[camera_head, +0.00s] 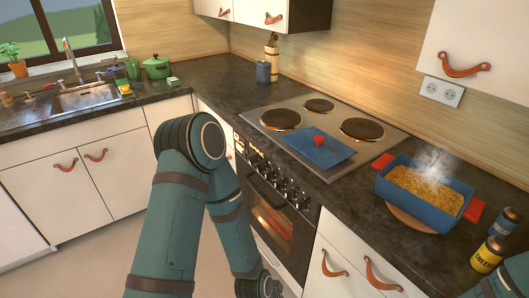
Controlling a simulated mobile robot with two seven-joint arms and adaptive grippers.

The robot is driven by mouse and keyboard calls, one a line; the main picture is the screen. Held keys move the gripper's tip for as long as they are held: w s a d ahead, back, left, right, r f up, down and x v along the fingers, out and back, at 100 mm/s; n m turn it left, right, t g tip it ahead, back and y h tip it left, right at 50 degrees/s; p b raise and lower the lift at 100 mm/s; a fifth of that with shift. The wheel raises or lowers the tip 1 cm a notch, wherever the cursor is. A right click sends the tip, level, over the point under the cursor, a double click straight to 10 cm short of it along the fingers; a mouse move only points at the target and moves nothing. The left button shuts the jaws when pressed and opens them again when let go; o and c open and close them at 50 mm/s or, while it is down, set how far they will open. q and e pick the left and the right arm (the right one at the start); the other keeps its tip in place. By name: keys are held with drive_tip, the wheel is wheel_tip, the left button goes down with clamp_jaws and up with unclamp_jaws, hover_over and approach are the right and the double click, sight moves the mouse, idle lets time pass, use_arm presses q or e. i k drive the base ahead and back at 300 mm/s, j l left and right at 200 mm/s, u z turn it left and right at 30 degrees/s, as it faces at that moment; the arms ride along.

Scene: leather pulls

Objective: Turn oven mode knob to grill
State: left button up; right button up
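The built-in oven (268,215) is under the dark counter, its front facing left. A row of several dark knobs (285,190) runs along its control panel (258,158). The picture is too small to tell which knob is the mode knob or what its marks read. The oven door window glows orange inside. My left arm (178,215) bends in front of the oven, its lower end by the door's bottom edge; its gripper is not visible. Only a bit of my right arm (513,280) shows at the bottom right corner, without its gripper.
A steaming blue dish (425,190) with red handles and two small jars (490,252) stand on the right counter.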

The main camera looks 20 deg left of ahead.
sight(252, 160)
drive_tip(key=i+j+z, duration=0.2)
drive_tip(key=i+j, duration=0.2)
drive_tip(key=j, duration=0.25)
drive_tip(key=i+j+z, duration=0.1)
drive_tip(key=i+j, duration=0.1)
drive_tip(key=j, duration=0.1)
